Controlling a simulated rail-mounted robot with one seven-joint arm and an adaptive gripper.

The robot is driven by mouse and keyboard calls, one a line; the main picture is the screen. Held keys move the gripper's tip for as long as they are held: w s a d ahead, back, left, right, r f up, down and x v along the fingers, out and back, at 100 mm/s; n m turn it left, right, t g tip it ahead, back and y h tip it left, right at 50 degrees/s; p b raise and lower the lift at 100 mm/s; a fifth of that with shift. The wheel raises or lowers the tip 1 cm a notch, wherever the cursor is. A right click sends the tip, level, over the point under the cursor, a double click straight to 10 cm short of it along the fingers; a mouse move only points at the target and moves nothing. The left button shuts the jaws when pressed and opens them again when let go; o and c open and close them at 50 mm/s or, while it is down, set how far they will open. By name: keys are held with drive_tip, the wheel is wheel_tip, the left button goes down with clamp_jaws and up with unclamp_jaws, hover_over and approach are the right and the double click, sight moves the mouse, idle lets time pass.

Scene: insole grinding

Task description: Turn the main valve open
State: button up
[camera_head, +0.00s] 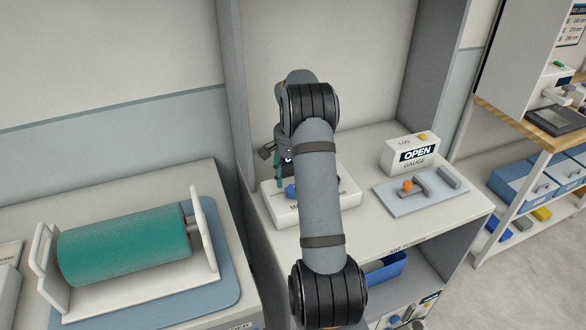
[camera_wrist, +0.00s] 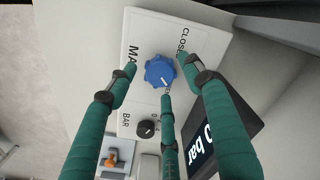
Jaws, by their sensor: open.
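The main valve's blue knob (camera_wrist: 160,71) sits on a white box (camera_wrist: 195,32) with lettering that reads "MA…" and "CLOSE…", partly covered. In the head view the knob (camera_head: 291,191) shows at the left end of the white box (camera_head: 283,213), beside my arm. My gripper (camera_wrist: 160,80) is open, its green fingers spread around the knob, two on either side and one below it. Whether any finger touches the knob I cannot tell. In the head view my arm hides most of the gripper and the box's middle.
A small black knob (camera_wrist: 147,128) marked "BAR" and a dark display (camera_wrist: 212,140) ending in "0 bar" are close by. To the right stand an "OPEN" gauge box (camera_head: 408,155) and a blue-grey tray (camera_head: 400,200) with an orange-knobbed lever. A green roller (camera_head: 125,245) lies left.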

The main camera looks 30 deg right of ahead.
wheel_tip(320, 180, up, 11)
idle(0.3)
drive_tip(key=shift+f, duration=0.1)
wheel_tip(320, 180, down, 11)
drive_tip(key=shift+f, duration=0.5)
idle(0.4)
drive_tip(key=shift+r, duration=0.1)
